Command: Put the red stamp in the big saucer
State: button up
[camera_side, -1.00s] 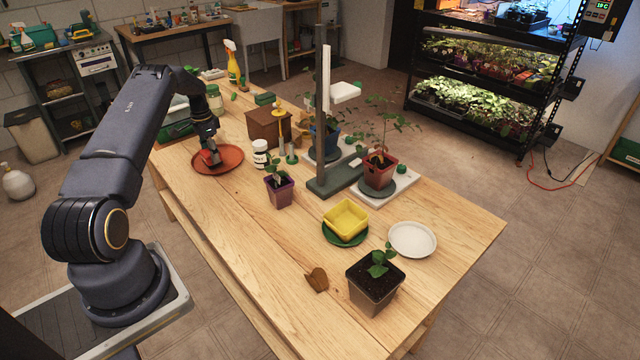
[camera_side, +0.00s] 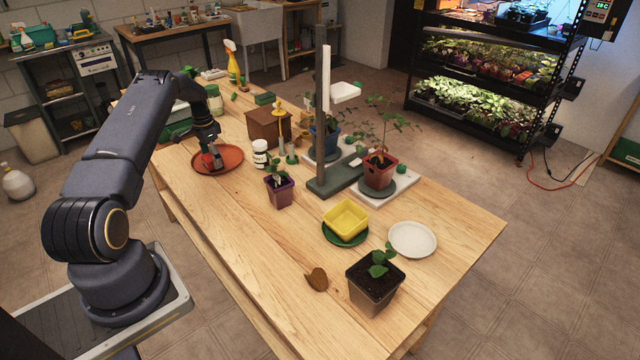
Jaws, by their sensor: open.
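The big saucer (camera_side: 233,156) is a round, orange-red dish on the far left part of the wooden table. My gripper (camera_side: 213,163) is over the saucer, pointing down, with its fingertips low in it and open. A small red piece, which looks like the red stamp (camera_side: 207,160), shows at the fingers, inside the saucer's outline. The fingers hide part of it, and I cannot tell whether it touches the saucer floor or a finger.
A white jar (camera_side: 260,153) stands just right of the saucer. A purple pot (camera_side: 281,195) with a seedling, a brown box (camera_side: 266,125) and a dark upright stand (camera_side: 334,181) are further right. The table's front left part is clear.

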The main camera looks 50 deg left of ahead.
notch_tip(320, 180, up, 14)
jog(key=w+d+r+t+y, duration=0.1)
jog(key=w+d+r, duration=0.2)
jog(key=d+r, duration=0.55)
jog(key=w+d+r+t, duration=0.1)
jog(key=w+d+r, duration=0.2)
jog(key=d+r, duration=0.55)
jog(key=s+d+r+t, duration=0.1)
jog(key=s+d+r, duration=0.2)
jog(key=d, duration=0.6)
jog(key=s+d+r, duration=0.3)
jog(key=s+d, duration=0.1)
jog(key=d, duration=0.6)
jog(key=s+d+f+t+h, duration=0.1)
jog(key=s+d+f, duration=0.3)
jog(key=s+d, duration=0.7)
jog(key=shift+s+d+f+t, duration=0.25)
jog(key=shift+s+t, duration=0.55)
jog(key=shift+s, duration=0.45)
